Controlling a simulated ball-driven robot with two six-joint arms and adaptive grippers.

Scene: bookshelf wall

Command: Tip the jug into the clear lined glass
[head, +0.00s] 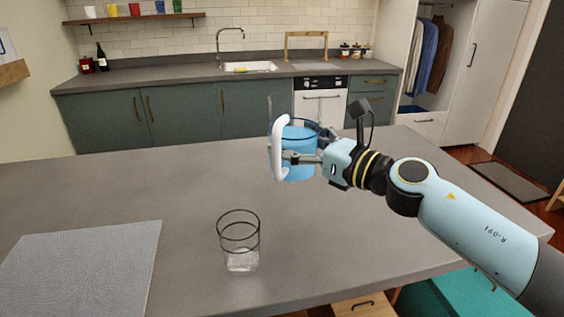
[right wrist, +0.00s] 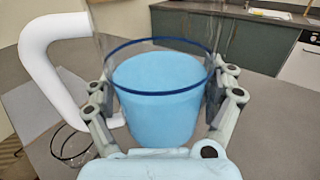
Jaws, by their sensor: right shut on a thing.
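The jug (head: 297,166) is clear with a dark blue rim, a white handle and light blue contents. In the head view it is upright, above and behind the glass and to its right. My right gripper (head: 297,157) is shut around its body. The right wrist view shows the jug (right wrist: 158,105) between both fingers, its handle on the left. The clear lined glass (head: 239,242) stands upright on the grey table, with dark lines around its upper part. It shows partly at the left of the right wrist view (right wrist: 70,147), behind the handle. My left gripper is not in view.
A grey textured mat (head: 80,268) lies on the table (head: 180,195) left of the glass. The table around the glass is otherwise clear. A counter (head: 180,68) with a sink (head: 245,68) runs along the back wall, beyond the table.

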